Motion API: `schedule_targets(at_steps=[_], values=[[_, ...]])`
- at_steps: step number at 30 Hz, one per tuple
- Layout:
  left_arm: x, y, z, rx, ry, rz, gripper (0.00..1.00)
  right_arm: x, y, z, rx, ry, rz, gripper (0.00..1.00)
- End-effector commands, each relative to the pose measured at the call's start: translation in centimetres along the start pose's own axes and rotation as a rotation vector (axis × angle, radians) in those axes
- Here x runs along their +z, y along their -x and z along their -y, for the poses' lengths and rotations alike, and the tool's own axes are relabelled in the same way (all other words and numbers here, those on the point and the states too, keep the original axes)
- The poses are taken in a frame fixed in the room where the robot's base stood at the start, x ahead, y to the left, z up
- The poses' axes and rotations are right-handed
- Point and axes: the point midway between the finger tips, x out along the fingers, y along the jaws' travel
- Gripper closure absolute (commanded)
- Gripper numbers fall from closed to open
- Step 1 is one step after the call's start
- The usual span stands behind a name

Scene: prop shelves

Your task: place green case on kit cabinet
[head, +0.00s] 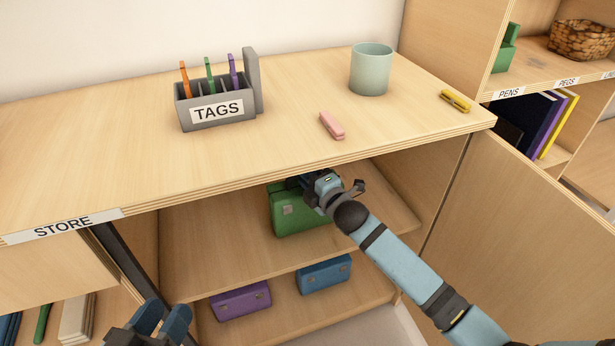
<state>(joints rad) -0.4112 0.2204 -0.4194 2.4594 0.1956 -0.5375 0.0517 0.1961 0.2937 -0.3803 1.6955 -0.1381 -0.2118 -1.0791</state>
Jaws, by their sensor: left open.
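The green case (285,218) stands on the upper inside shelf of the open cabinet below the wooden top. My right arm reaches in from the right, and its gripper (308,187) is at the case's upper right part, covering some of it. I cannot tell whether its fingers are closed on the case. My left gripper (162,316) is at the bottom left, open and empty, apart from the cases. I see no label reading "kit"; the front edge of the cabinet (75,228) carries a "STORE" label.
Purple (240,300) and blue (324,275) cases sit on the lower shelf. An open door (525,230) is at right. The top's left part is clear.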

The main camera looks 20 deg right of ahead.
Motion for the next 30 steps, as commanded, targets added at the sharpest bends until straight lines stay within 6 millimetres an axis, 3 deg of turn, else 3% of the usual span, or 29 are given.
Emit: schedule_targets(at_steps=[1, 2, 4, 5, 16, 30], values=[[0.1, 0.0, 0.0, 0.000, 0.000, 0.001, 0.57, 0.0, 0.0, 0.1, 0.002, 0.000, 0.000, 1.00], [0.1, 0.0, 0.0, 0.000, 0.000, 0.002, 0.57, 0.0, 0.0, 0.1, 0.000, 0.000, 0.000, 0.79], [0.1, 0.0, 0.0, 0.000, 0.000, 0.002, 0.57, 0.0, 0.0, 0.1, -0.001, 0.000, 0.000, 0.63], [0.1, 0.0, 0.0, 0.000, 0.000, 0.002, 0.57, 0.0, 0.0, 0.1, -0.001, 0.000, 0.000, 0.60], [-0.3, 0.0, 0.0, 0.000, -0.001, -0.001, 0.57, 0.0, 0.5, -0.2, -0.003, 0.000, 0.000, 0.60], [-4.5, 0.6, -0.7, -0.016, -0.001, -0.145, 0.57, 0.0, 9.6, -0.3, -0.004, 0.000, 0.001, 0.60]])
